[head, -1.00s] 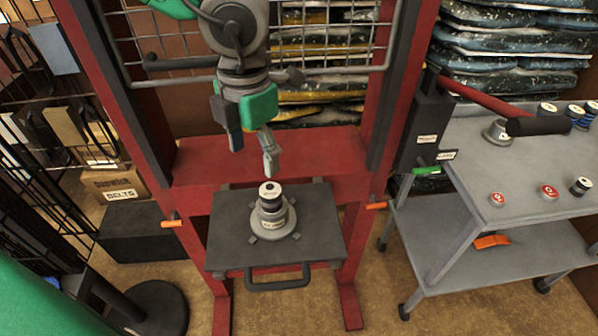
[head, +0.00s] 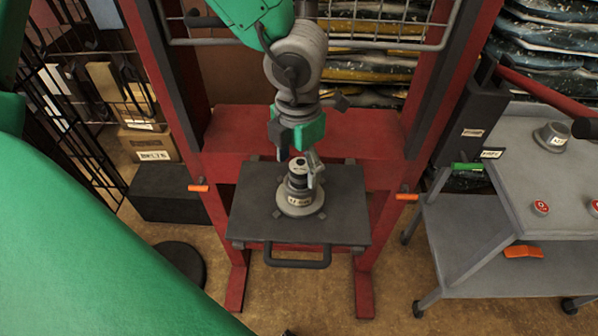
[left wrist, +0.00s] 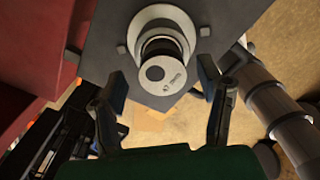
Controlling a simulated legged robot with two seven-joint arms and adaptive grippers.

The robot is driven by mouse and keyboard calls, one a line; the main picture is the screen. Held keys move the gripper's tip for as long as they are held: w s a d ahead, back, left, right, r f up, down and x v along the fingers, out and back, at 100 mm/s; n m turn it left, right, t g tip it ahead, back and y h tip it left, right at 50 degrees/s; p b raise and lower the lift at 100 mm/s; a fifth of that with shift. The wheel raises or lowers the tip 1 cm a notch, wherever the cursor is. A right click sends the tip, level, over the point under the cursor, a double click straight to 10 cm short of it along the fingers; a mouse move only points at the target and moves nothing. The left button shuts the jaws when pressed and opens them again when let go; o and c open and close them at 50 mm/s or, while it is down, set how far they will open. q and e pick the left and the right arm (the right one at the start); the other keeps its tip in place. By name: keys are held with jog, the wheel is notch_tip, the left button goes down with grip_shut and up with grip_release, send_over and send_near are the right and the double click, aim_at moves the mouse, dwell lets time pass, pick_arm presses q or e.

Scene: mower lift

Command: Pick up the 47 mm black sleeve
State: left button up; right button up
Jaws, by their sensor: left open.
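The base sits on a dark plate (head: 343,220). In the left wrist view the sleeve (left wrist: 163,70) shows end-on, its pale round top facing me, with the grey base (left wrist: 160,15) behind it. The size on its label is too small to read. My left gripper (head: 297,166) is above and around the sleeve's top. In the left wrist view its open fingers (left wrist: 163,82) lie on either side of the sleeve, with gaps visible. My right gripper is out of view.
A red frame (head: 365,130) with uprights surrounds the plate, with orange handles (head: 407,196) at its sides. A grey cart (head: 478,222) at the right carries a grey piece (head: 552,137) and red-topped pieces (head: 540,208). A black box (head: 165,192) lies at the left.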

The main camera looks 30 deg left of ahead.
pick_arm(q)
jog(key=shift+f, duration=0.8)
jog(key=shift+w+d+f, duration=0.15)
jog(key=shift+w+f, duration=0.1)
jog(key=shift+f, duration=0.1)
jog(key=shift+d, duration=0.1)
jog(key=shift+s+r, duration=0.1)
jog(key=c, duration=1.4)
grip_shut()
